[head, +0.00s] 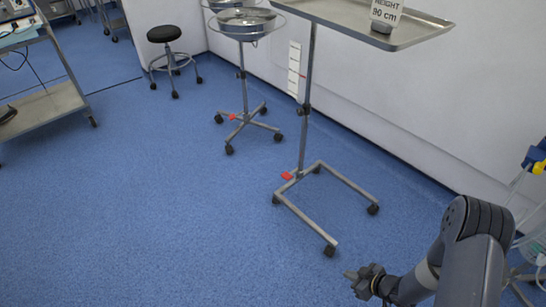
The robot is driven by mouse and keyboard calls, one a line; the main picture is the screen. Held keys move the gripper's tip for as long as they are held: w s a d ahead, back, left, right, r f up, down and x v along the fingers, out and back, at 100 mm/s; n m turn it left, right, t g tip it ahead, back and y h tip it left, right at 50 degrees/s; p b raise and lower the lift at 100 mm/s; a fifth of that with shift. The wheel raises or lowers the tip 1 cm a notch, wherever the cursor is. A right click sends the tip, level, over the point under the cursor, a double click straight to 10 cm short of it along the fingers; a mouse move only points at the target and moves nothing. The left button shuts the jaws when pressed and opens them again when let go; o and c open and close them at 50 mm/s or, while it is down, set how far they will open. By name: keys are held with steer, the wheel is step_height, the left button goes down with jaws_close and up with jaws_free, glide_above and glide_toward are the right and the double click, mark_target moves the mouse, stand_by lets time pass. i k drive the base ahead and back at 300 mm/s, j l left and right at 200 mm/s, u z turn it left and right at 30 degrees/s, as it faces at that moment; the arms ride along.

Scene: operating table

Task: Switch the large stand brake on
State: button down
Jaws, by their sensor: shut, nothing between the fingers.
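The large stand (303,120) stands right of centre in the head view, with a flat tray (425,28) on top and a U-shaped wheeled base (345,183). A small red brake pedal (287,176) sits at the foot of its pole, on the left side of the base; I cannot tell whether it is up or down. My gripper (352,274) is low at the bottom right, in front of the base's near wheel and apart from the stand. It is shut and empty, pointing left.
A smaller basin stand (244,80) with its own red pedal (233,117) stands behind to the left. A black stool (166,38) and a metal cart (45,108) are farther left. A white wall (400,110) runs behind the stands. Blue floor (150,220) is clear at front left.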

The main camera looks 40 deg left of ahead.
mark_target(286, 175)
steer(key=i+j, duration=0.15)
steer(key=j, duration=0.2)
steer(key=i+j, duration=0.15)
steer(key=j, duration=0.2)
steer(key=i+j, duration=0.15)
steer(key=j, duration=0.2)
steer(key=i+j, duration=0.15)
steer(key=j, duration=0.2)
steer(key=i+j, duration=0.1)
steer(key=j, duration=0.25)
steer(key=i+j, duration=0.15)
steer(key=j, duration=0.15)
